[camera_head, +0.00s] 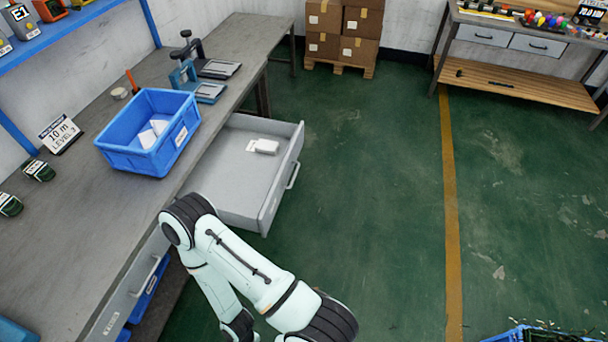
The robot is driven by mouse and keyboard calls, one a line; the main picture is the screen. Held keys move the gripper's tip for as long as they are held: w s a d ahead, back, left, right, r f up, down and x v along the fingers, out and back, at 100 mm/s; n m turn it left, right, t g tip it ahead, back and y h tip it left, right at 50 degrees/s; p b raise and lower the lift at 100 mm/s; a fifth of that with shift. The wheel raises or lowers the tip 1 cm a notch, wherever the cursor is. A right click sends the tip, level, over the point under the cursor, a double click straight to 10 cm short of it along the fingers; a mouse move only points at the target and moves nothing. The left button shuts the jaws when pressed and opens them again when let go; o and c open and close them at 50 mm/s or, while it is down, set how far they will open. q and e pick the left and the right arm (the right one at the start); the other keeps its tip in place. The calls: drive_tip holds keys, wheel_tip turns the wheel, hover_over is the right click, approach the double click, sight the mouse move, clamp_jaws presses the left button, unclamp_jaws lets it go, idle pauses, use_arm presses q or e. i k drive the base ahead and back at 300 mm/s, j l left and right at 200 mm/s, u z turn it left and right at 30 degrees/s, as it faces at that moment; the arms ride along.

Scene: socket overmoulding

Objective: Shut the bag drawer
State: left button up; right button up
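The bag drawer (235,190) is a light grey drawer under the workbench. It stands pulled far out over the floor, with its front panel (284,180) and bar handle (293,176) facing right. A small white packet or stack (263,146) lies inside it. One of my pale arms reaches up from the bottom of the head view, bends at an elbow in front of the drawer's near corner, and runs back down to the bottom edge. Neither gripper shows in the head view.
A blue bin (150,132) with white pieces stands on the workbench (85,215). Another drawer front (133,290) is below the bench, near my arm. Stacked cartons (342,30) and a second bench (515,88) stand at the back. The green floor right of the drawer is clear.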

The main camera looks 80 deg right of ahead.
sight(246, 189)
drive_tip(key=z, duration=2.55)
drive_tip(key=i+u, duration=0.1)
drive_tip(key=u, duration=0.25)
drive_tip(key=l+u, duration=0.15)
drive_tip(key=u, duration=0.2)
drive_tip(key=i+l+u, duration=0.1)
drive_tip(key=u, duration=0.2)
drive_tip(key=i+l+u, duration=0.2)
drive_tip(key=l+u, duration=0.2)
drive_tip(key=l, duration=0.25)
drive_tip(key=l+u, duration=0.2)
drive_tip(key=l, duration=0.15)
drive_tip(key=i+l, duration=0.1)
drive_tip(key=l, duration=0.45)
drive_tip(key=i+l+u, duration=0.15)
drive_tip(key=l, duration=0.4)
